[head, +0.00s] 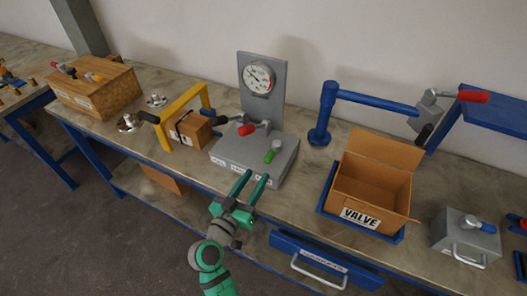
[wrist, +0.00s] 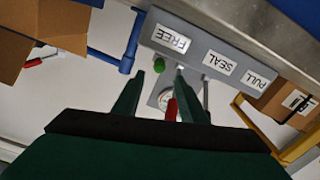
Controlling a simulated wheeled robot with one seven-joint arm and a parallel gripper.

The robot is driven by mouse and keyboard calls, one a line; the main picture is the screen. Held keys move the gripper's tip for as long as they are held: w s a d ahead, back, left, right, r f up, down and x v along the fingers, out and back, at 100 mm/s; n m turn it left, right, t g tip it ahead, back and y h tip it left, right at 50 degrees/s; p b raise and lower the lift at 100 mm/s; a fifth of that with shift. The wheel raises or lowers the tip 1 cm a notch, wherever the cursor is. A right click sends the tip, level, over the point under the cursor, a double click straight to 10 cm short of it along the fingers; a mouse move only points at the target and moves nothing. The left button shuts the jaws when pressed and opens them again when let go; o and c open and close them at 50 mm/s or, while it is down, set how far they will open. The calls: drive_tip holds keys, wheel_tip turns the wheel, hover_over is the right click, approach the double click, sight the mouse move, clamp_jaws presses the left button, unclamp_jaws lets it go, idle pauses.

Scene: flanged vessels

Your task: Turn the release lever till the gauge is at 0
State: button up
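A grey flanged unit (head: 225,150) stands on the bench with a round white gauge (head: 259,78) on its upright plate. The needle's exact reading is too small to tell. A red-handled lever (head: 246,130) and a green-handled lever (head: 272,156) are on the unit's top; which one is the release lever I cannot tell. The wrist view shows the green handle (wrist: 159,66), red handle (wrist: 171,109) and inverted FREE (wrist: 170,39), SEAL (wrist: 219,62) and PULL (wrist: 258,83) labels. My gripper (head: 249,176) is open and empty, just in front of the unit, apart from both levers.
A yellow frame (head: 168,139) with a dark handle and a cardboard box (head: 190,128) stand left of the unit. A blue post with an arm (head: 323,112) and an open VALVE carton (head: 372,180) are to the right. A blue drawer (head: 322,262) is below the bench top.

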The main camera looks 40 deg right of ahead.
sight(266, 162)
drive_tip(key=x, duration=1)
clamp_jaws()
